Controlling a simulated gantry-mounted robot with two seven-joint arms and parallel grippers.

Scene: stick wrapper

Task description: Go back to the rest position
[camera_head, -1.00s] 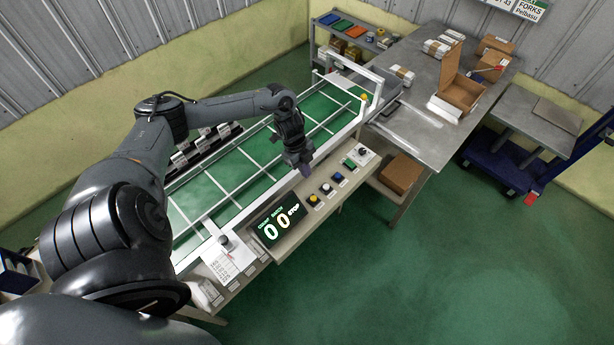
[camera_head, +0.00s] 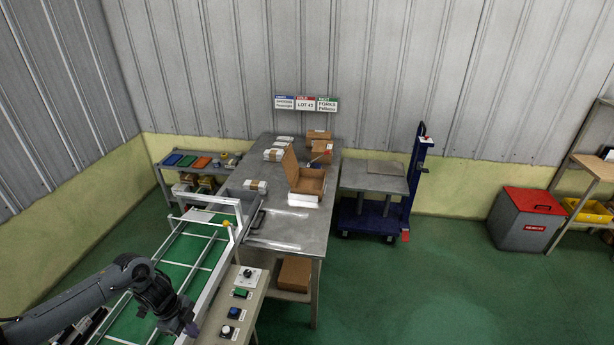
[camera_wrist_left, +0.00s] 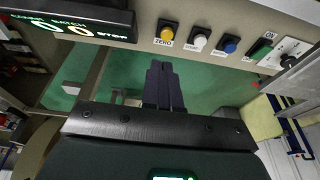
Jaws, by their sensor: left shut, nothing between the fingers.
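My left gripper (camera_head: 190,328) is at the lower left of the head view, over the near edge of the green conveyor (camera_head: 173,250) and beside the control panel (camera_head: 238,313). In the left wrist view its dark fingers (camera_wrist_left: 163,85) are together with nothing between them. Beyond them is the panel with a yellow button (camera_wrist_left: 167,33), a white button (camera_wrist_left: 199,39), a blue button (camera_wrist_left: 229,45) and a green switch (camera_wrist_left: 261,50). The fingers appear apart from the buttons. My right gripper is not in view.
A grey metal table (camera_head: 290,228) holds an open cardboard box (camera_head: 308,182) and several packages. A blue cart (camera_head: 371,215) stands right of it. A low shelf (camera_head: 165,160) stands at the back left. A grey bin with a red lid (camera_head: 532,203) is far right. The floor between is clear.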

